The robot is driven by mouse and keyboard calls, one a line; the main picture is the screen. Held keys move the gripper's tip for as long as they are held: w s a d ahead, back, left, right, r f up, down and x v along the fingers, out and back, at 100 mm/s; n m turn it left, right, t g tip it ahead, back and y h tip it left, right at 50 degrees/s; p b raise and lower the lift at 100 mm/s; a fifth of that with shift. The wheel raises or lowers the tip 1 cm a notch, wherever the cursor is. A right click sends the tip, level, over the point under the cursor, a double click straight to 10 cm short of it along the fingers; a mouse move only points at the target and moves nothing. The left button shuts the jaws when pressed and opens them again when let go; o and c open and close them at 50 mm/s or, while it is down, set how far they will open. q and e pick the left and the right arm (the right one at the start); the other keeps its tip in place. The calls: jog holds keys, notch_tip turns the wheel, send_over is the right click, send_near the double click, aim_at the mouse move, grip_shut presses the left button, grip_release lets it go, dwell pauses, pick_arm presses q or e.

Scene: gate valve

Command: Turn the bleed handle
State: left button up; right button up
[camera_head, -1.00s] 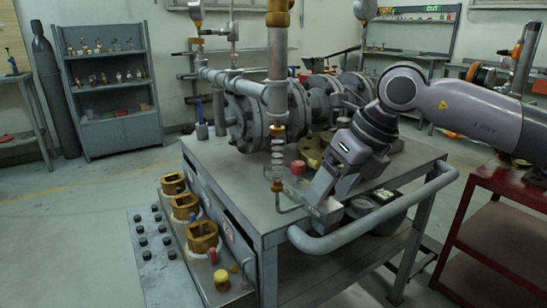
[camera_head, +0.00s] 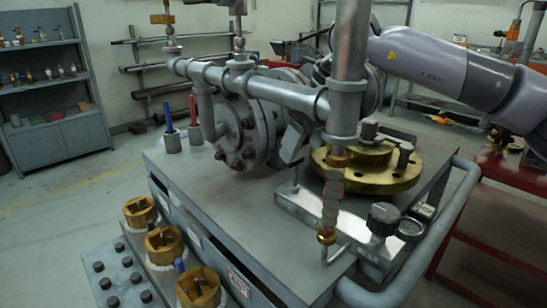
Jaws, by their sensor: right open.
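A gate valve assembly of grey pipes and flanges (camera_head: 240,128) stands on a grey cart. I cannot pick out the bleed handle for certain. A vertical pipe (camera_head: 349,60) stands in front of my right arm and hides part of it. Below it hangs a narrow jointed fitting with a brass end (camera_head: 326,236). My right gripper (camera_head: 294,180) points down behind and left of this pipe, between the grey flange and a brass flange (camera_head: 390,172). It is open; its fingers are small and partly hidden, and I see nothing held. My left gripper is not in view.
A blue handle (camera_head: 169,119) and a red handle (camera_head: 193,109) stand upright in grey cups. Brass nuts (camera_head: 162,243) line the lower left. A red table (camera_head: 500,230) stands right.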

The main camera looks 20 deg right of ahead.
aim_at(296, 159)
jog(key=shift+w+f, duration=0.15)
jog(key=shift+w, duration=0.05)
jog(key=b+x, duration=0.1)
jog(key=x, duration=0.4)
jog(key=shift+a+f, duration=0.1)
jog(key=shift+f, duration=0.25)
jog(key=shift+w+f, duration=0.25)
jog(key=shift+f, duration=0.25)
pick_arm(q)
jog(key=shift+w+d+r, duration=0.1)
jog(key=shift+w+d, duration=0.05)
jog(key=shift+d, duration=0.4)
pick_arm(e)
jog(key=c, duration=1.1)
jog(key=shift+o, duration=0.2)
